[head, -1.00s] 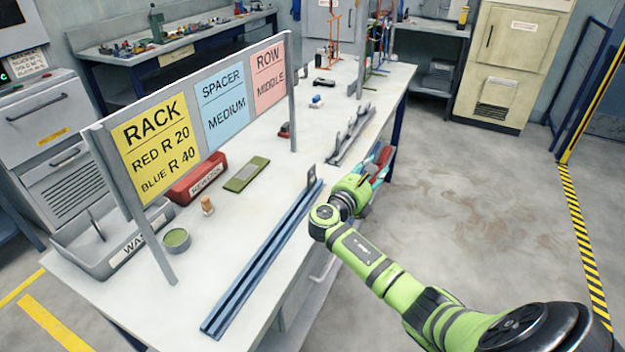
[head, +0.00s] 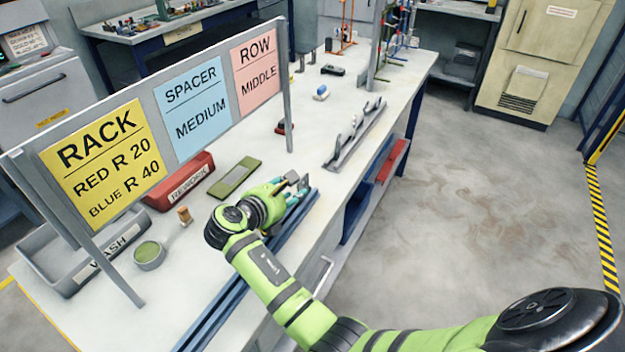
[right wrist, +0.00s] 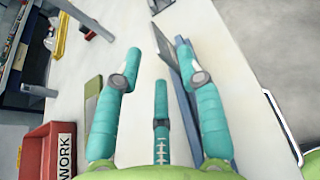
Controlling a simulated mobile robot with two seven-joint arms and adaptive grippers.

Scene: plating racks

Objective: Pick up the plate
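A small dark grey plate (head: 304,184) stands upright at the far end of a long blue rail (head: 212,318) on the white bench. I cannot tell whether a finger touches the plate. My left gripper is not in view.
A sign board (head: 105,150) on posts stands along the bench. A red rework bin (head: 180,182), a green pad (head: 235,177), a grey wash tray (head: 70,272) and a round green-filled cup (head: 149,254) are nearby. A grey rack (head: 355,138) lies farther along.

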